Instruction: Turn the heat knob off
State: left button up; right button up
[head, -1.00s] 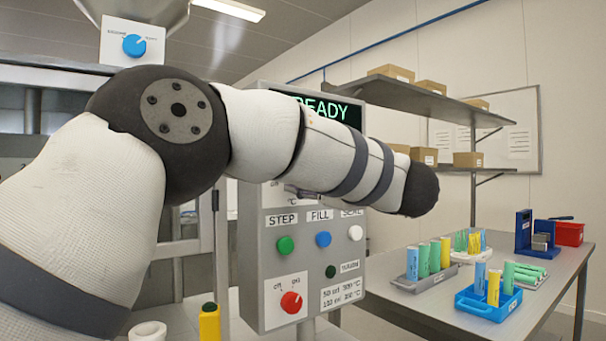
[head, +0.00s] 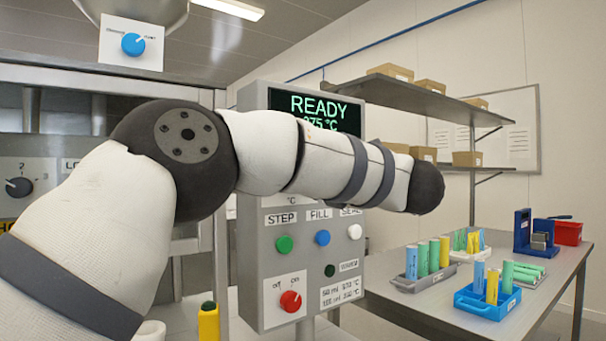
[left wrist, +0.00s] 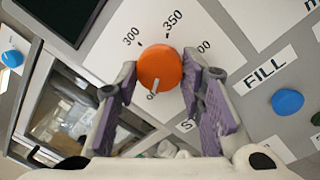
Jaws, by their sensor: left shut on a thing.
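The orange heat knob (left wrist: 160,68) shows in the left wrist view on a white dial plate marked 300 and 350. Its pale pointer aims downward, near a label that is partly hidden. My left gripper (left wrist: 161,66) has a purple-padded finger on each side of the knob and is shut on it. In the head view my left arm crosses in front of the control panel (head: 250,220) and hides the heat knob and the gripper. The display (head: 315,105) reads READY, with a temperature line partly covered. My right gripper is not in view.
Below the arm are a green button (head: 284,244), a blue FILL button (head: 322,238), a white button (head: 355,232) and a red on/off knob (head: 291,301). A table (head: 540,300) with blue and grey racks stands at the right.

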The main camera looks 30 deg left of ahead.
pick_arm(q)
jog(key=shift+n, duration=0.4)
jog(key=o, duration=1.1)
jog(key=shift+o, duration=0.2)
jog(key=v, duration=1.2)
